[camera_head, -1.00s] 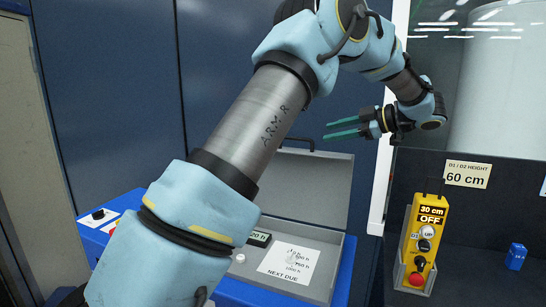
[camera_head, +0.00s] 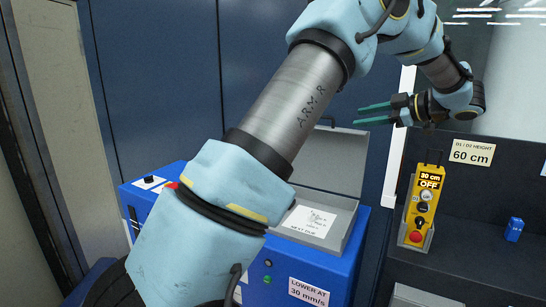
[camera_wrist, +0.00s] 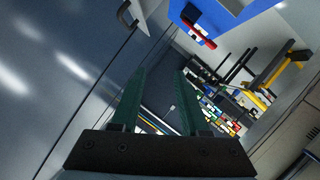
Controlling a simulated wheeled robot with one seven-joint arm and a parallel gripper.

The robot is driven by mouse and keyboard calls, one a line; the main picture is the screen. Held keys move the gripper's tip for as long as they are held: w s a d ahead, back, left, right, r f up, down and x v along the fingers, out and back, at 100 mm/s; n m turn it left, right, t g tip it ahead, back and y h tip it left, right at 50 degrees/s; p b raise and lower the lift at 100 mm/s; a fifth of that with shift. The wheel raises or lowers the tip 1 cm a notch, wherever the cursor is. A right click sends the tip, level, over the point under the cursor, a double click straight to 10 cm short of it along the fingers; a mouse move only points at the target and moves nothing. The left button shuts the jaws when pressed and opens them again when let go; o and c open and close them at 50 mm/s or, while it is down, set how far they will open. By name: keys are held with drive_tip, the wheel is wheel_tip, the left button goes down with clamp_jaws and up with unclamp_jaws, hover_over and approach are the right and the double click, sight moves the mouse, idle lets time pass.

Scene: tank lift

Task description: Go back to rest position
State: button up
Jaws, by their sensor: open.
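My gripper (camera_head: 374,112) has two thin green fingers pointing left, held in the air above and behind the open lid of the grey box. In the wrist view my gripper (camera_wrist: 158,98) shows its fingers apart with nothing between them. My blue-and-grey arm crosses the middle of the head view and hides part of the blue cabinet. No object is held.
A blue cabinet (camera_head: 345,275) carries an open grey box (camera_head: 330,165) with a paper inside. To the right, a yellow control pendant (camera_head: 421,205) reading "30 cm OFF" sits in a holder by a small blue object (camera_head: 514,229). Dark blue panels (camera_head: 160,80) stand behind.

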drive_tip(key=w+a+r+m+t+h, duration=0.3)
drive_tip(key=w+a+m+t+h, duration=0.15)
drive_tip(key=w, duration=0.55)
drive_tip(key=a+f+m+h, duration=0.4)
drive_tip(key=m+h, duration=0.3)
drive_tip(key=s+a+f+m+g, duration=0.2)
drive_tip(key=s+a+f+g, duration=0.2)
drive_tip(key=s, duration=0.6)
drive_tip(key=s+a+f+m+g, duration=0.2)
drive_tip(key=s+a+f+g, duration=0.2)
drive_tip(key=s+a+f, duration=0.4)
drive_tip(key=s+a+f+m+g, duration=0.2)
drive_tip(key=s+a+f+g, duration=0.3)
drive_tip(key=s+a, duration=0.5)
drive_tip(key=shift+s+a+f+y, duration=0.35)
drive_tip(key=shift+s+f+y, duration=0.1)
drive_tip(key=shift+s+f, duration=0.4)
drive_tip(key=shift+r, duration=0.1)
